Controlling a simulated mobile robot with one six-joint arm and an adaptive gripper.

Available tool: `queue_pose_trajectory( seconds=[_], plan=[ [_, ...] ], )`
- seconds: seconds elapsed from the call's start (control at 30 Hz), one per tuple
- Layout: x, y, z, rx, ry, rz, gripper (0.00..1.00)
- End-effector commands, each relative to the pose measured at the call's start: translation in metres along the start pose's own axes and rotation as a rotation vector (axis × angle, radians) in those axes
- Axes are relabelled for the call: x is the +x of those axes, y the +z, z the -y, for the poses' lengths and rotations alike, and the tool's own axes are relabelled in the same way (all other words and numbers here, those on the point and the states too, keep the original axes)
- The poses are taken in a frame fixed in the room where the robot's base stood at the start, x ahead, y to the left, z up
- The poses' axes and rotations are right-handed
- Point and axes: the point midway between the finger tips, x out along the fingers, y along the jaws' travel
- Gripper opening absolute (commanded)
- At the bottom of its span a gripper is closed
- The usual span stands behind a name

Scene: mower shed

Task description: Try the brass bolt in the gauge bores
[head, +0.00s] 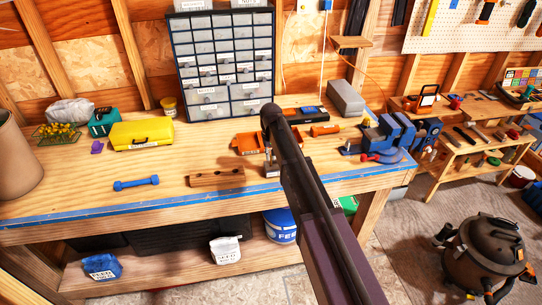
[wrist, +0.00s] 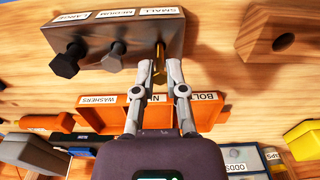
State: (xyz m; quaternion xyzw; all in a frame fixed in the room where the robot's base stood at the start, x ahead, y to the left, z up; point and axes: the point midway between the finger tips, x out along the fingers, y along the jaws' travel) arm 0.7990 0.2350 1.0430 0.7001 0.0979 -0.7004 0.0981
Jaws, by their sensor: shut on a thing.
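The steel gauge block (wrist: 130,30) carries SMALL, MEDIUM and LARGE labels in the wrist view. A black bolt (wrist: 66,64) sits at LARGE and a grey bolt (wrist: 114,52) at MEDIUM. My gripper (wrist: 159,80) is shut on the brass bolt (wrist: 159,62), whose far end meets the block at SMALL. How deep it sits cannot be told.
The orange tray (wrist: 208,113), labelled for washers and bolts, lies close by my gripper. A wooden block with holes (head: 217,178) and a blue dumbbell-shaped thing (head: 136,183) lie to the left. A blue vise (head: 388,136) stands to the right. The bench's front left is mostly clear.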

Motion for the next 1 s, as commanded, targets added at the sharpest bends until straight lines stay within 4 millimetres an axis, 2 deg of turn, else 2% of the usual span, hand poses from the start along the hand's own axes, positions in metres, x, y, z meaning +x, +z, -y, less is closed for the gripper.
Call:
queue_pose_trajectory(
  seconds=[1.0],
  plan=[
    [0.019,0.000,0.000,0.000,0.000,0.000,0.00]
  ],
)
